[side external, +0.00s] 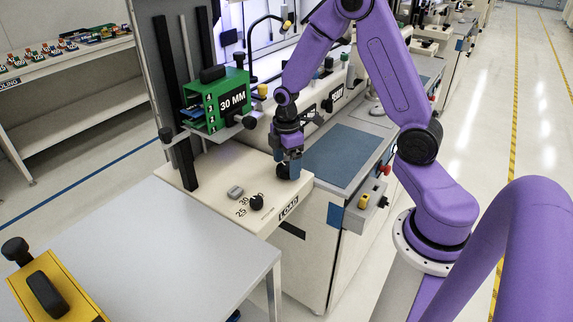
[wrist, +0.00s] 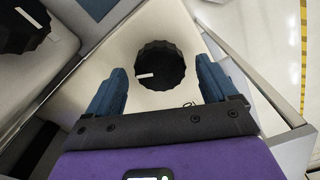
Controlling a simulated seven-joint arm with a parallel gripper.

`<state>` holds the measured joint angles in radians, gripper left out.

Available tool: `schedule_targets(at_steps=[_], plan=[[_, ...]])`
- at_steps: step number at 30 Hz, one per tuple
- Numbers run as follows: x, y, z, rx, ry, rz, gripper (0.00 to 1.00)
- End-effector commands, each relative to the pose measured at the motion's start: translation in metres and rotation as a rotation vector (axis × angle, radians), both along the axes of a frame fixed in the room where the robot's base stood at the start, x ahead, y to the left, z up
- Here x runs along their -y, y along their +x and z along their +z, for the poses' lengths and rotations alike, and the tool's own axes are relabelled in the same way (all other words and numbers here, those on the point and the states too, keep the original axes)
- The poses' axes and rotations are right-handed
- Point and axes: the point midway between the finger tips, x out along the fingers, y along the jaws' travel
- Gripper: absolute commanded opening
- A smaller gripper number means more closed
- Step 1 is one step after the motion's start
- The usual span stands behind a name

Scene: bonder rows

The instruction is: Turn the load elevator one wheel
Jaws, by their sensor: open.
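A black ribbed wheel (wrist: 160,66) with a white mark on its top sits on the cream LOAD elevator panel (side external: 222,180). In the side view the wheel (side external: 290,171) shows near the panel's right end, partly hidden by my gripper (side external: 290,158). My gripper points down over it. In the wrist view my gripper (wrist: 161,80) is open, with one blue finger on either side of the wheel's near part. I cannot tell whether the fingers touch it or how far they reach down.
A smaller black knob (side external: 256,202) marked 25 and 30 and a grey button (side external: 235,191) are on the same panel. A green 30 MM magazine (side external: 232,102) stands behind on the left. A grey table (side external: 150,250) is in front, with a yellow box (side external: 62,290).

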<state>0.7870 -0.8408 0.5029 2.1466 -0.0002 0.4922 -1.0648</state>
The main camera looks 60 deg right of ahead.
Motion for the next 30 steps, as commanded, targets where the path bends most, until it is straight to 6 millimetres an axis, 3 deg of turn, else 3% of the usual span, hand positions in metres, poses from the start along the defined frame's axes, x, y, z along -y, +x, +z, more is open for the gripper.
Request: schedule_targets(at_steps=[14,19,30], plan=[[0.0000,-0.0001,-0.0104,0.000,0.000,0.000,0.86],[0.0000,-0.0001,-0.0102,0.000,0.000,0.000,0.30],[-0.0006,-0.0003,-0.0101,-0.001,0.000,-0.047,0.30]])
